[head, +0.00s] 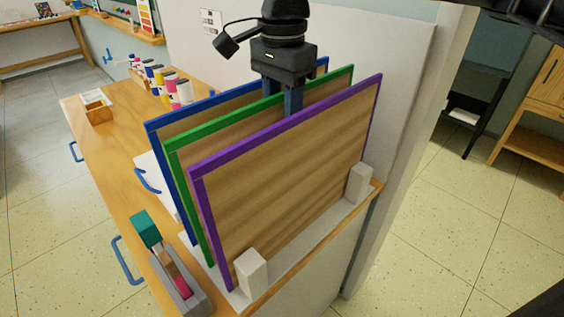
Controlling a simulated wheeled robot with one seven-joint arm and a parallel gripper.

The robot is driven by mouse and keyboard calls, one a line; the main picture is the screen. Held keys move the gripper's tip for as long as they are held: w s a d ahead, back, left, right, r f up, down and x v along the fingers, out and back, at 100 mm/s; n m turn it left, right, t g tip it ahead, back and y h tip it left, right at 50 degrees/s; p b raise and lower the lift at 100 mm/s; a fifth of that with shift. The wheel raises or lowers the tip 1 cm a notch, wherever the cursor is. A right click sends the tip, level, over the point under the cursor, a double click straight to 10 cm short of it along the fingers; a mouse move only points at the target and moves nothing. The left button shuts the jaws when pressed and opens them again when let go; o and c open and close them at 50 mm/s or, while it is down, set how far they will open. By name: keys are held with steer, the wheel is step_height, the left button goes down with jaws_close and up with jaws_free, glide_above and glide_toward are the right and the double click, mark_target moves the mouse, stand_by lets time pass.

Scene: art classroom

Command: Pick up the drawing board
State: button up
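Three drawing boards with brown faces stand on edge, side by side in a pale rack (307,233) on the cabinet end. The purple-framed board (270,170) is nearest, the green-framed board (196,154) is in the middle, and the blue-framed board (187,107) is at the back. My gripper (281,98) points down from above at the middle of the top edges. Its fingers are apart, one on each side of the green frame's top edge. The right finger's tip is hidden behind the purple board. No board is visibly lifted.
White blocks (251,271) stand at the rack's front corners. A grey holder (182,288) with coloured blocks sits at the near left. Paint bottles (172,88) and a small wooden box (97,108) stand farther back. A pale wall (400,60) rises close behind the boards.

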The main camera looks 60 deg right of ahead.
steer(key=shift+c, duration=0.3)
jaws_close()
stand_by(1.1)
